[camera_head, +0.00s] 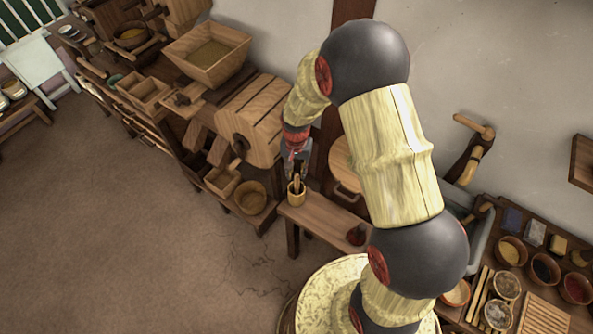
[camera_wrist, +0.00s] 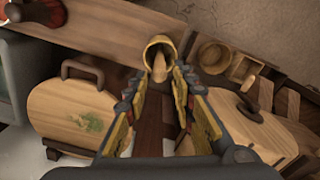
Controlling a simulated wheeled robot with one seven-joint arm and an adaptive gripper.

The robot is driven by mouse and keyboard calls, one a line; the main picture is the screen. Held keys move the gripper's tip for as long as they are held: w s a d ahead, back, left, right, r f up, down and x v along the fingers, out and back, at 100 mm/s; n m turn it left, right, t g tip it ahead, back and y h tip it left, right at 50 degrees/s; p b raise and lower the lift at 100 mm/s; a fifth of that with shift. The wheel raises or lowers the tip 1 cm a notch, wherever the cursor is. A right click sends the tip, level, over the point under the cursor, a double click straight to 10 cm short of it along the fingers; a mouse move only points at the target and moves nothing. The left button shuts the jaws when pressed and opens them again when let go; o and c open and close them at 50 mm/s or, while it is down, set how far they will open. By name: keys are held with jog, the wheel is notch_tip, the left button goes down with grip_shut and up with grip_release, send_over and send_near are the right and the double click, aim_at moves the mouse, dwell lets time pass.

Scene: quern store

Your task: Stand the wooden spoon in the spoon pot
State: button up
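The spoon pot (camera_head: 296,199) is a small yellowish-brown cup standing upright on the low wooden bench. The wooden spoon (camera_head: 297,183) stands in it and sticks up above the rim. In the wrist view the pot (camera_wrist: 158,41) is at the top centre, with the spoon's light rounded end (camera_wrist: 160,66) inside its outline. My gripper (camera_wrist: 158,80) is open, its two fingers apart on either side of the spoon's line. In the head view my gripper (camera_head: 296,167) is just above the pot, pointing down. Nothing shows gripped between the fingers.
The wooden bench (camera_head: 325,217) also bears a dark red object (camera_head: 356,235). A large wooden drum (camera_head: 250,120) stands to its left, with a bowl (camera_head: 250,197) below. Open floor (camera_head: 130,230) lies left.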

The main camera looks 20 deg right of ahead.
jog(key=shift+o, duration=0.9)
jog(key=shift+r, duration=0.25)
notch_tip(320, 180, up, 12)
jog(key=shift+f, duration=0.25)
dwell(0.4)
